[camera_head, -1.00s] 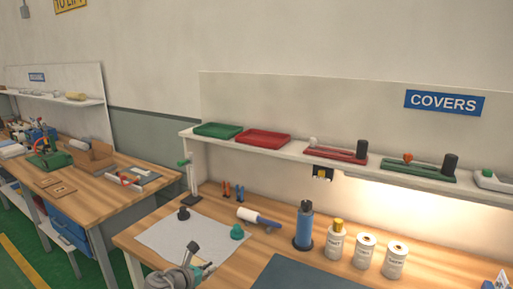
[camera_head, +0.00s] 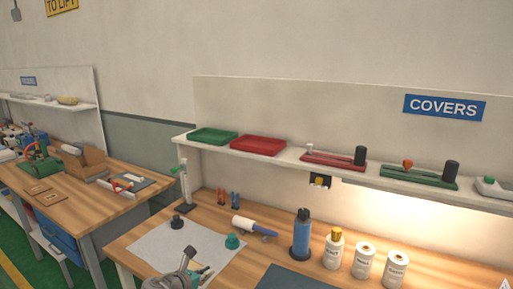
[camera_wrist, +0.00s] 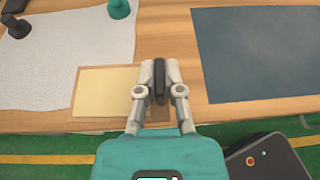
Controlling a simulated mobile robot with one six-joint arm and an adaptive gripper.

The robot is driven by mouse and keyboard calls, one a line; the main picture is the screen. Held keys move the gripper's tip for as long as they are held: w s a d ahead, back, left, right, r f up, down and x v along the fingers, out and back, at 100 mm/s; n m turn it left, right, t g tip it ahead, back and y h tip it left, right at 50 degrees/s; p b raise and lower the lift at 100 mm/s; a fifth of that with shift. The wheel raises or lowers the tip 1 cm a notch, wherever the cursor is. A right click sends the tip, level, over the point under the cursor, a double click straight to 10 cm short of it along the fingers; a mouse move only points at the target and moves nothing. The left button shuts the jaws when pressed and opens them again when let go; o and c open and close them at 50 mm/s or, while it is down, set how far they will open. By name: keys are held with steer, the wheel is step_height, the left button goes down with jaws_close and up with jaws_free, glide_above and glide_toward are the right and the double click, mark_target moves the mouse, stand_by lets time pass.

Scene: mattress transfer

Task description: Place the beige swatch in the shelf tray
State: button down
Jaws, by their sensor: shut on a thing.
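The beige swatch (camera_wrist: 105,92) is a flat pale panel with a brown border, near the bench's front edge in the wrist view. I cannot tell whether the swatch is lifted off the bench. A green tray (camera_head: 213,137) and a red tray (camera_head: 258,145) lie side by side at the left end of the white shelf (camera_head: 290,157); both look empty.
A light mat (camera_head: 165,245) holds a teal knob (camera_head: 232,241) and a dark one (camera_head: 177,221). A blue cylinder (camera_head: 301,236) and several white cans (camera_head: 363,260) stand under the shelf. Fixtures with dark posts (camera_head: 450,171) occupy the shelf farther right.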

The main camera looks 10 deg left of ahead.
steer(key=w+d+r+p, duration=0.5)
steer(key=w+r+p, duration=0.7)
steer(key=w, duration=0.1)
steer(key=w+d+r+p, duration=0.6)
steer(key=w+r+p, duration=0.6)
steer(key=w, duration=0.1)
steer(key=w+d+r+p, duration=0.5)
steer(key=w+r+p, duration=0.7)
steer(key=w, duration=0.1)
steer(key=shift+w+d+r+n+y, duration=0.2)
steer(key=shift+d+r+n+y, duration=0.1)
steer(key=w+a+f+b, duration=0.2)
steer(key=w+f+b, duration=0.1)
steer(key=w+a+f+b, duration=0.2)
steer(key=w+a+f, duration=0.1)
steer(key=w, duration=0.1)
steer(key=w+a+f+b, duration=0.2)
steer(key=w+f+b, duration=0.1)
steer(key=shift+w+a+b, duration=0.35)
steer(key=shift+w, duration=0.05)
steer(key=shift+f, duration=0.1)
